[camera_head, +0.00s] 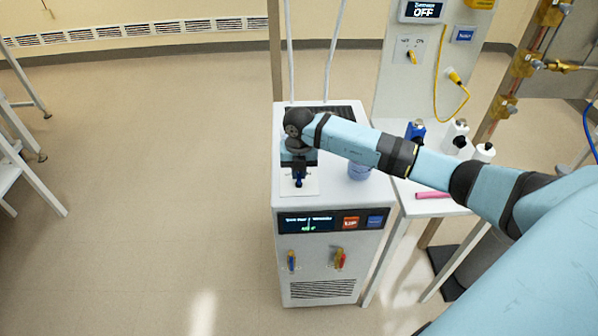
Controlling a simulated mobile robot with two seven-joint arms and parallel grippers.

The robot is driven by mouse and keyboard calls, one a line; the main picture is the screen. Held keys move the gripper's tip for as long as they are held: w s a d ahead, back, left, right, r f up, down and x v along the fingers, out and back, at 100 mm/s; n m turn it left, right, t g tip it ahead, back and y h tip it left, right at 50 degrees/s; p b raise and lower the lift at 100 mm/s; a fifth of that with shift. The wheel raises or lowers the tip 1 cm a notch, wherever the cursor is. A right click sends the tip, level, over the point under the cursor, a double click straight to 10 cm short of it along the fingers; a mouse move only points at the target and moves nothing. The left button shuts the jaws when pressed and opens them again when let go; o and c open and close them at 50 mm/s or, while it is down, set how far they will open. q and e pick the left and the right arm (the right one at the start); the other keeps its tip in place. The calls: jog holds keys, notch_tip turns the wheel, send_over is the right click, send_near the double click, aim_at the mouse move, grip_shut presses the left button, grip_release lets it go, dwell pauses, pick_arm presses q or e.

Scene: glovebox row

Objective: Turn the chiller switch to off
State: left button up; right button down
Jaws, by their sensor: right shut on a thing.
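The chiller (325,290) is a white cabinet with a dark display strip (305,222) on its upper front. A white plate (313,188) lies on its top near the front edge, with a small dark blue switch handle (299,183) on it. My right gripper (299,176) reaches down over the plate from the right and is shut on the switch handle. The gripper hides much of the handle, and the switch marks cannot be read. My left gripper is not in view.
A blue container (359,171) stands on the cabinet right of my gripper. A white side table (420,207) holds bottles (456,135) and a pink item (432,195). A wall panel (420,75) has a display reading OFF.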

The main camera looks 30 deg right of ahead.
aim_at(299, 173)
dwell(0.3)
jog(key=c, duration=1.2)
grip_release()
jog(key=shift+o, duration=0.2)
jog(key=shift+r, duration=0.1)
notch_tip(299, 173, up, 14)
jog(key=shift+b, duration=0.45)
jog(key=shift+f, duration=0.25)
